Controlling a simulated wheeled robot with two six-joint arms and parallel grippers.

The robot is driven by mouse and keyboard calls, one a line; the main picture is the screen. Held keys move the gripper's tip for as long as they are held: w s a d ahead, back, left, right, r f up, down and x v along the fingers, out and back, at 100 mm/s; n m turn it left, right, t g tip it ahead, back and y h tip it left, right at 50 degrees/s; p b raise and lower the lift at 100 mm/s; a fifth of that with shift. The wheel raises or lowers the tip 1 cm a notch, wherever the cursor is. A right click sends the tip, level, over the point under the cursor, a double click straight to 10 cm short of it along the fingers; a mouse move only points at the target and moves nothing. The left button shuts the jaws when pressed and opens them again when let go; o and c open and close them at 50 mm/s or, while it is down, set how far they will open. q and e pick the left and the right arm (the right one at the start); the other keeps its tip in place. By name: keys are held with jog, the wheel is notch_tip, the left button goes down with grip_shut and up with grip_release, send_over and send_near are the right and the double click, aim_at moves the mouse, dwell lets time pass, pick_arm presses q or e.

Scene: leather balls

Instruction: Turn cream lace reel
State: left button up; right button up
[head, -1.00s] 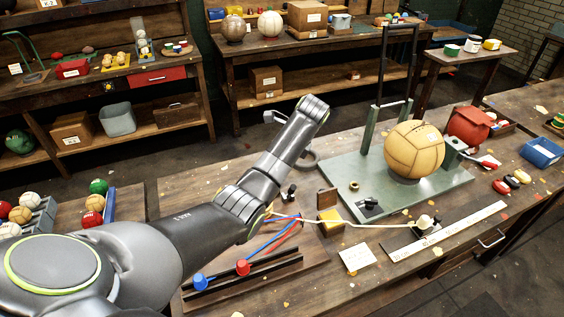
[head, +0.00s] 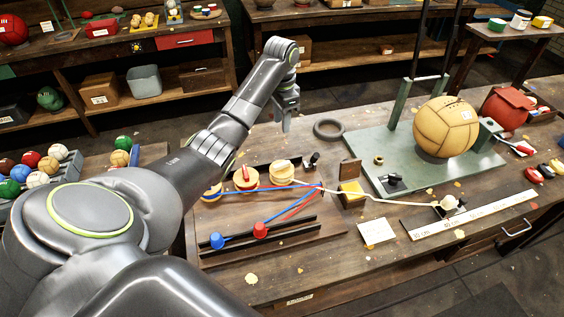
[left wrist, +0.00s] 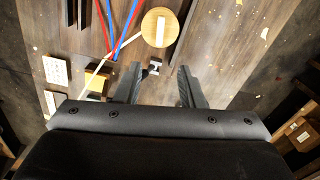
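The cream lace reel (head: 282,172) is a round wooden reel with a pale bar on top, the rightmost of three on the lacing board (head: 215,262). It also shows in the left wrist view (left wrist: 160,38), beyond the fingertips. The cream lace (head: 400,201) runs right past a yellow block (head: 351,190). The red-barred reel (head: 246,181) is beside it, and the blue reel (head: 210,194) is partly hidden by my arm. My left gripper (head: 287,122) is raised behind the reels; its two fingers (left wrist: 158,82) are apart with nothing between them. My right gripper is out of view.
A tan leather ball (head: 446,127) stands on a green metal plate (head: 400,160) to the right. A black ring (head: 329,129) lies near the gripper. A small dark peg (head: 312,160) stands beside the cream reel. Blue (head: 218,241) and red (head: 261,230) pegs stand in front.

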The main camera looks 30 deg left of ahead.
pick_arm(q)
jog(key=b, duration=0.7)
send_over(282, 164)
notch_tip(282, 164, down, 9)
jog(key=shift+r, duration=0.1)
notch_tip(282, 164, down, 7)
jog(key=shift+p, duration=0.8)
jog(key=shift+f, duration=0.75)
jog(key=shift+a, duration=0.1)
grip_shut()
